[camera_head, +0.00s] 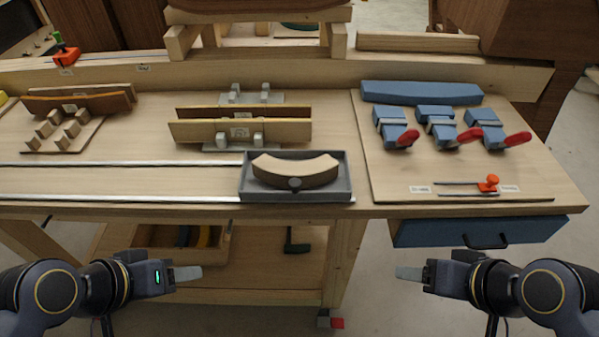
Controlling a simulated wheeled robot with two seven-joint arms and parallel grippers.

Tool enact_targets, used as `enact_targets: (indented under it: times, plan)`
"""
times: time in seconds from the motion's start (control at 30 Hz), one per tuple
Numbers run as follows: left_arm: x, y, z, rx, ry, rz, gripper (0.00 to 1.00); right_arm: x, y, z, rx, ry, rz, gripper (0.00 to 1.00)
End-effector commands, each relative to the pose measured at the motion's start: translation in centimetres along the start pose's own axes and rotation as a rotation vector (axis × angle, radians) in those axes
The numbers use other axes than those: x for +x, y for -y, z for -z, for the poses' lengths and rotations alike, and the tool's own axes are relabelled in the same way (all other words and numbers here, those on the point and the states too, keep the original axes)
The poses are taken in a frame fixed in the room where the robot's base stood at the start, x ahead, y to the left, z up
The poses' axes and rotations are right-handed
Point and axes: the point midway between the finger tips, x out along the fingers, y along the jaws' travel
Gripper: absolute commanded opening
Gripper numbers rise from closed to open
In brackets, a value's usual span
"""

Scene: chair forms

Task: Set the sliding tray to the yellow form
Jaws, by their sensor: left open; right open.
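The sliding tray (245,186) is a grey box at the right end of two metal rails (120,198) along the bench front. A curved wooden piece (295,168) lies in it, with a dark round knob at its front wall. A small yellow piece (4,99) shows at the far left edge, mostly cut off; I cannot tell whether it is the yellow form. My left gripper (187,273) is open and empty, in front of and below the bench edge, left of the tray. My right gripper (410,272) is open and empty, below the bench edge, right of the tray.
Wooden forms stand behind the rails at middle (290,131) and left (75,104). A board with blue clamps (391,127) and an orange slider (488,185) is at right. A blue drawer (440,232) hangs below it. The rails left of the tray are clear.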

Motion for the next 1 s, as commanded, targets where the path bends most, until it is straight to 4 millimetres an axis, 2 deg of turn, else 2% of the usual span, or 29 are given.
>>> enact_targets:
  times: [0.1,0.23,0.27,0.37,0.43,0.57,0.7,0.83,1.0]
  plan:
    - [0.0,0.0,0.0,0.000,0.000,0.000,0.53,0.0,0.0,0.0,0.000,0.000,0.000,0.61]
    - [-0.2,-0.2,0.5,0.017,0.014,0.000,0.36,-0.2,0.1,0.1,0.000,0.000,0.000,0.61]
    - [-0.4,-0.4,0.9,0.030,0.025,0.000,0.34,-0.3,0.1,0.1,0.000,0.000,0.000,0.61]
    - [-1.1,-1.5,3.1,0.106,0.087,0.005,0.34,-0.8,0.4,0.4,0.000,0.000,0.000,0.61]
    - [-1.5,-2.8,5.3,0.188,0.150,0.011,0.34,-1.3,0.6,0.7,0.000,0.000,0.000,0.61]
    - [-1.3,-6.3,9.8,0.363,0.272,0.032,0.34,-2.2,1.0,1.1,0.000,0.000,0.000,0.61]
    - [0.3,-11.4,13.7,0.551,0.392,0.064,0.34,-3.1,1.4,1.6,0.000,0.000,0.000,0.61]
    - [2.6,-16.6,15.8,0.710,0.487,0.100,0.34,-3.9,1.8,2.0,0.000,0.000,0.000,0.61]
    - [5.4,-21.8,16.5,0.850,0.566,0.143,0.34,-4.5,2.1,2.3,0.000,0.000,0.000,0.61]
